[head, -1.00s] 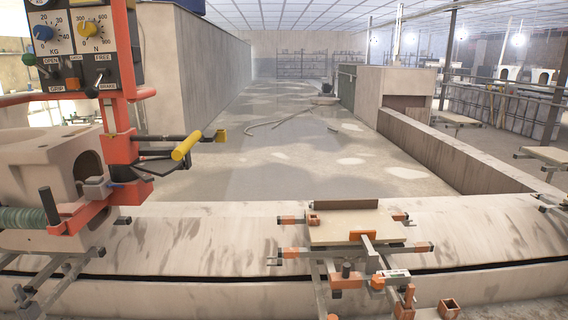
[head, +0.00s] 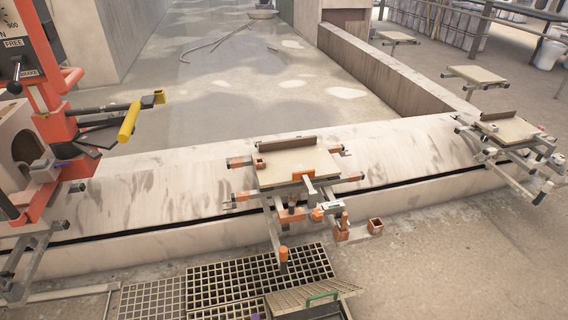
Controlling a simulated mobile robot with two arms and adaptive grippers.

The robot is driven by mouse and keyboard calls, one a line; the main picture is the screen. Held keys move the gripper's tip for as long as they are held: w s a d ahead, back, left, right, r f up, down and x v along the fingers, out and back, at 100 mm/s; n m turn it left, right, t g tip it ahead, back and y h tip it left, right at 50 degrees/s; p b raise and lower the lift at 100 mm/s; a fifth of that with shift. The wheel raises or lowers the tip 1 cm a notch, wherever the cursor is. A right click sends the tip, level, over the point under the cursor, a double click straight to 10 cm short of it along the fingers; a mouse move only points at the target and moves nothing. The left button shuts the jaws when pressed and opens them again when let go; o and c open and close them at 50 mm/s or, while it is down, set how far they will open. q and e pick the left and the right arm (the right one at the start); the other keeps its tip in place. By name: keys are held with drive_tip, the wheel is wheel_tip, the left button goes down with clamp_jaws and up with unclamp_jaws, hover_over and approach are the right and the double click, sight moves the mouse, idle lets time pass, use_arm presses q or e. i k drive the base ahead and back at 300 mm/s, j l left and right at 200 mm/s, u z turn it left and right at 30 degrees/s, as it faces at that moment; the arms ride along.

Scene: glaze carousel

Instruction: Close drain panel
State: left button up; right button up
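Neither of my grippers is in view.
A carriage with a pale plate (head: 296,166) stands on the slotted track (head: 175,208) behind the grating; a similar carriage (head: 508,130) is at the right. An orange lifting frame (head: 62,125) stands at the left. The floor at lower right (head: 470,270) is clear.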

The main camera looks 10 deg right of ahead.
sight(311, 291)
drive_tip(key=z, duration=0.75)
